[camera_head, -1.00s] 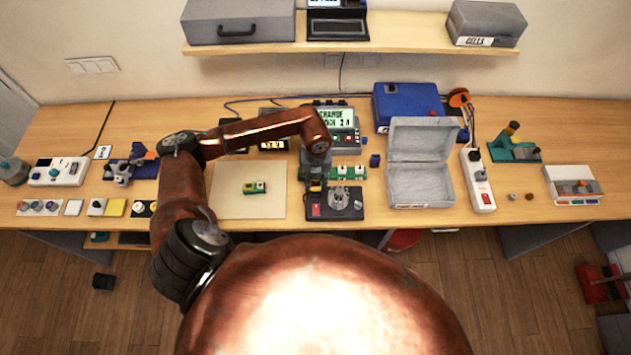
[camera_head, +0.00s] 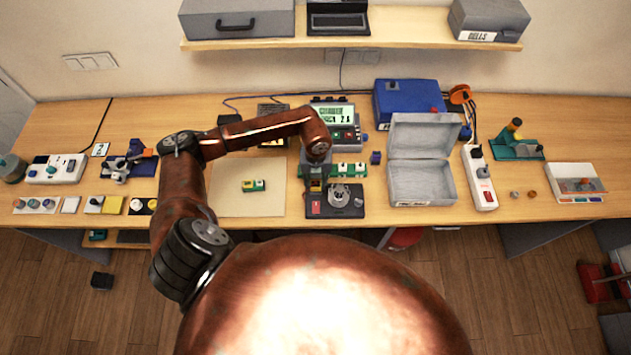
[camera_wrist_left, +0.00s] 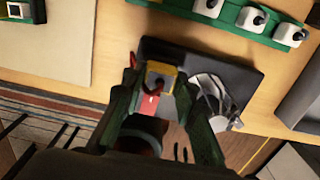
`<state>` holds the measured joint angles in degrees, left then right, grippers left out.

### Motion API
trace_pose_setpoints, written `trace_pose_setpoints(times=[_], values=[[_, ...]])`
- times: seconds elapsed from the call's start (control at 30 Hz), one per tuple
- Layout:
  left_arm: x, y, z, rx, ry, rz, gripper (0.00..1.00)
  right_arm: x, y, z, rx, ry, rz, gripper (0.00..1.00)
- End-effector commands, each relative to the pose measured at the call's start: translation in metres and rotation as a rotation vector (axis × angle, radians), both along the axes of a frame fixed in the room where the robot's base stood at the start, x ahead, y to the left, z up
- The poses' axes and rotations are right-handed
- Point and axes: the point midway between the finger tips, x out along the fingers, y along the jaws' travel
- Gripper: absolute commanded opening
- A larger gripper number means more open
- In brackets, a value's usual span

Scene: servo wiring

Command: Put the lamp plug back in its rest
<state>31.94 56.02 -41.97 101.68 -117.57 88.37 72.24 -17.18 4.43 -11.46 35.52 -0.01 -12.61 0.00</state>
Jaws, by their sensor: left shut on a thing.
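My left gripper (camera_head: 316,186) is over the black box (camera_head: 348,206) at the front middle of the table. In the left wrist view its two dark green fingers (camera_wrist_left: 158,85) are shut on a small block with yellow and dark grey on it, which looks like the lamp plug (camera_wrist_left: 163,70). The black box, with a metal round part on top, lies under and beside the fingertips in that view. I cannot tell whether the plug touches the box. Which part is the plug's rest is not clear. My right gripper is out of view.
A green strip with white modules (camera_head: 346,170) lies just behind the black box. A beige mat (camera_head: 232,205) with a small green and yellow piece is to the left. An open grey case (camera_head: 420,185) stands to the right. A display unit (camera_head: 335,112) is behind.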

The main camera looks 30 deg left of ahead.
Motion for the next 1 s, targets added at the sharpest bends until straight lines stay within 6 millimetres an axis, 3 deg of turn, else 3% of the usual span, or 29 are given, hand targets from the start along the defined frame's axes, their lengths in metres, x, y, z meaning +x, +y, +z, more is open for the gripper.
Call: trace_pose_setpoints(times=[0.2,0.23,0.5,0.83,1.0], values=[[0.000,0.000,-0.006,0.000,0.000,0.000,0.03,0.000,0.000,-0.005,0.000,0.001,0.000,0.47],[0.000,0.000,-0.005,0.000,0.000,0.000,0.29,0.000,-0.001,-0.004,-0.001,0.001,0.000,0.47],[0.000,0.000,-0.005,0.000,0.000,0.000,0.47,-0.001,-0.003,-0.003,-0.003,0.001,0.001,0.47],[0.000,0.000,-0.001,0.001,-0.001,0.000,0.47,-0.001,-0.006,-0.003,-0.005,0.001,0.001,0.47],[0.002,0.000,0.021,0.000,-0.004,-0.001,0.47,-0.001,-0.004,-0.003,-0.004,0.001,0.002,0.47]])
